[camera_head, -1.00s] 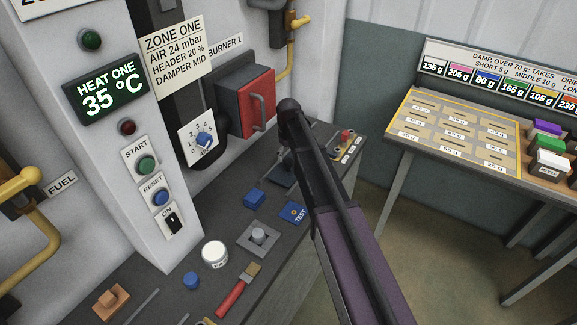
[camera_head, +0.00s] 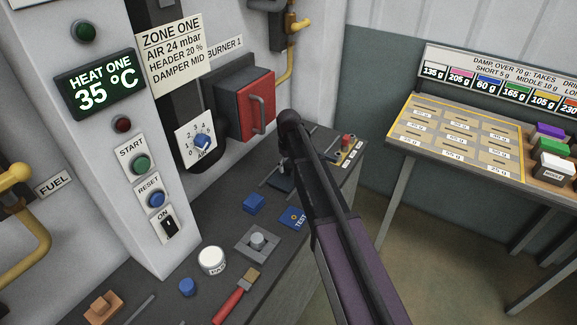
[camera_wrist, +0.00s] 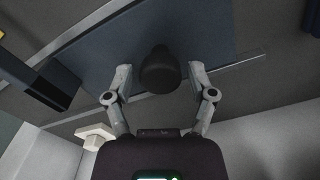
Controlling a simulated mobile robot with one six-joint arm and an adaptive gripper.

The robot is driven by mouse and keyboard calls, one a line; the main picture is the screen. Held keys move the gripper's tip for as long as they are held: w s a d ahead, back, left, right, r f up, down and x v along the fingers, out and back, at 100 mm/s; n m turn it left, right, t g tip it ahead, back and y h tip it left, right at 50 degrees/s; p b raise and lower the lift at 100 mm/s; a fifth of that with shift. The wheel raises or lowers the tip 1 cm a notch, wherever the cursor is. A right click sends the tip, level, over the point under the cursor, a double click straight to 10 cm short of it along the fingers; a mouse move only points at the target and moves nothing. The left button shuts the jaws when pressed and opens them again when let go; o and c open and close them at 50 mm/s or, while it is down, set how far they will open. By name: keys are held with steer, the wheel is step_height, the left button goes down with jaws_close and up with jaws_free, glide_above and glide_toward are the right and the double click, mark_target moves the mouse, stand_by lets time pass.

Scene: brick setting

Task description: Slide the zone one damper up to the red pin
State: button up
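In the wrist view, a dark round-topped knob (camera_wrist: 160,72) stands on a blue-grey plate (camera_wrist: 95,50); it looks like the damper handle, though no label shows there. My gripper (camera_wrist: 161,76) is open, with one finger on each side of the knob and visible gaps between. In the head view my arm hides most of the gripper and knob, above a dark plate on the bench. The zone one sign (camera_head: 172,50) reads "DAMPER MID". A small red piece (camera_head: 347,140) stands at the bench's far end; I cannot tell whether it is the red pin.
The dark bench (camera_head: 215,225) carries a blue block (camera_head: 254,203), a blue TEST piece (camera_head: 293,217), a grey knob plate (camera_head: 257,243), a white jar (camera_head: 212,260) and a red-handled brush (camera_head: 235,297). A red burner door (camera_head: 257,104) is behind. A parts table (camera_head: 455,165) stands right.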

jaws_close()
steer(key=w+d, duration=0.2)
steer(key=w, duration=0.1)
steer(key=w+d, duration=0.2)
steer(key=w, duration=0.1)
steer(key=w+d, duration=0.2)
steer(key=w, duration=0.1)
steer(key=shift+s, duration=0.1)
steer(key=shift+o, duration=2.2)
jaws_free()
steer(key=shift+s+a, duration=0.1)
steer(key=shift+a, duration=0.05)
